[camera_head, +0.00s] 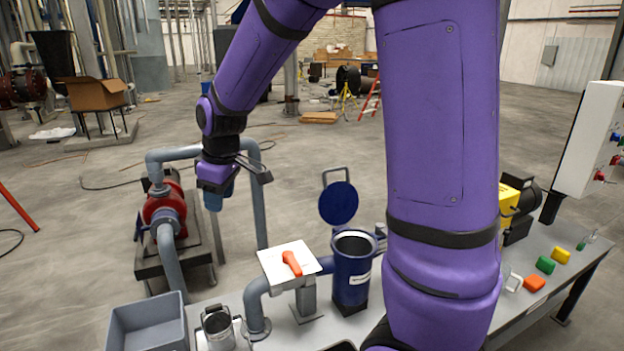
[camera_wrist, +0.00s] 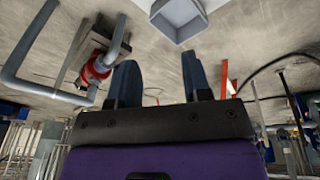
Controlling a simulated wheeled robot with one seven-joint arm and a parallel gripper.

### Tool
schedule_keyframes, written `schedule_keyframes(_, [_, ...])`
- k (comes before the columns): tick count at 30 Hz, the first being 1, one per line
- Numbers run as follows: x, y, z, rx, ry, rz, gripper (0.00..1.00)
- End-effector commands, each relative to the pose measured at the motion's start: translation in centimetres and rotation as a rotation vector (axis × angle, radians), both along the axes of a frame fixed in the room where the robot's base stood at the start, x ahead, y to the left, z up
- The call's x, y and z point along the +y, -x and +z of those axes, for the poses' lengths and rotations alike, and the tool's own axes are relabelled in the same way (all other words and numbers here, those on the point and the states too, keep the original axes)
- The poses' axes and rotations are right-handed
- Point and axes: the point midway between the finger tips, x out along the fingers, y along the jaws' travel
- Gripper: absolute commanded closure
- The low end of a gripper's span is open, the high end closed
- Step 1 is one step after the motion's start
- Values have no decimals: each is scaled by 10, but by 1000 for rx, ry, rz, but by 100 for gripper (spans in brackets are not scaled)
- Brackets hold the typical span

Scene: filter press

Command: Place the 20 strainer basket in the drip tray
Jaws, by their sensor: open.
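A metal cylinder with a handle, which looks like the strainer basket (camera_head: 217,327), stands on the bench at the lower left of the head view. Any number on it is too small to read. A grey open box, which looks like the drip tray (camera_head: 147,309), is just left of it and appears empty inside. A tray-like grey box (camera_wrist: 178,28) also shows at the top of the wrist view. My gripper (camera_head: 214,203) is open and empty, raised well above the bench and apart from both. Its two fingers (camera_wrist: 162,85) are spread in the wrist view.
A blue strainer housing (camera_head: 352,280) stands open, its round lid (camera_head: 338,203) raised behind it. An orange handle (camera_head: 291,263) lies on a white plate (camera_head: 270,263) beside it. A red pump (camera_head: 164,205) with grey pipes stands behind the bench. Coloured blocks (camera_head: 545,264) lie at right.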

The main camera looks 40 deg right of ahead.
Motion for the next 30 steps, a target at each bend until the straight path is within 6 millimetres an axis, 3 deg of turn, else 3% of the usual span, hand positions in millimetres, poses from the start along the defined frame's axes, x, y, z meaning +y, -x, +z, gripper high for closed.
schedule_keyframes(1, [-3, 14, 16, -19, -9, -34, 56])
schedule_keyframes(6, [-9, 60, 55, -58, -38, -154, 56])
schedule_keyframes(13, [-18, 127, 92, -113, -79, -318, 56])
schedule_keyframes(24, [-27, 227, 114, -197, -145, -566, 56])
schedule_keyframes(30, [-30, 252, 113, -217, -162, -634, 56])
